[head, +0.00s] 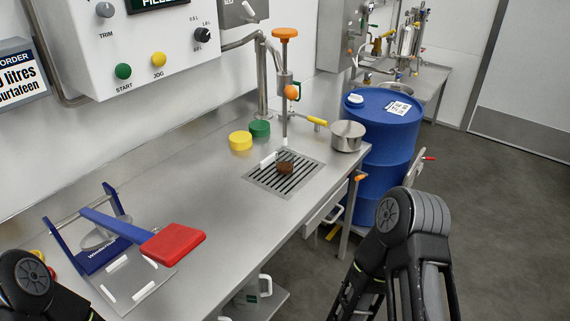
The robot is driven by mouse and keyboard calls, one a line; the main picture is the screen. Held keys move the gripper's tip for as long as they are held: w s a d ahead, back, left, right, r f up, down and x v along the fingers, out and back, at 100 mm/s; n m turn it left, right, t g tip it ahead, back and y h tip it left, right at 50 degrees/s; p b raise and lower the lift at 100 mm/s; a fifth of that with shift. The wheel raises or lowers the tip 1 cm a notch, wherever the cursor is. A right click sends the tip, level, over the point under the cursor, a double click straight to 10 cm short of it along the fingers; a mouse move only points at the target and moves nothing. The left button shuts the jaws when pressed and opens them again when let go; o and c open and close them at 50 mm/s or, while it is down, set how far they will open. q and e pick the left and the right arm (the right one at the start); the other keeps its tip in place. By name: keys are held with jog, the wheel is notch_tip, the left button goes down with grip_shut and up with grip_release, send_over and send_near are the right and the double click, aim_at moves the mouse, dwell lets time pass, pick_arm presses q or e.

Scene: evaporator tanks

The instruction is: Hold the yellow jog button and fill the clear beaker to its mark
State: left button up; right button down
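The yellow JOG button (158,59) is on the white control panel (185,30) at the upper left, right of the green START button (123,71). A filling spout (285,125) with an orange cap and orange ball stands over a slotted drain grate (262,181) in the bench. A brown lump (285,168) and a small white piece lie at the grate. I cannot make out a clear beaker. Part of my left arm shows at the lower left and part of my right arm at the lower right. Neither gripper's fingers show.
A steel pan (347,135) with a yellow handle stands right of the grate. Yellow (240,140) and green (260,129) lids lie behind it. A blue drum (383,140) stands beyond the bench end.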

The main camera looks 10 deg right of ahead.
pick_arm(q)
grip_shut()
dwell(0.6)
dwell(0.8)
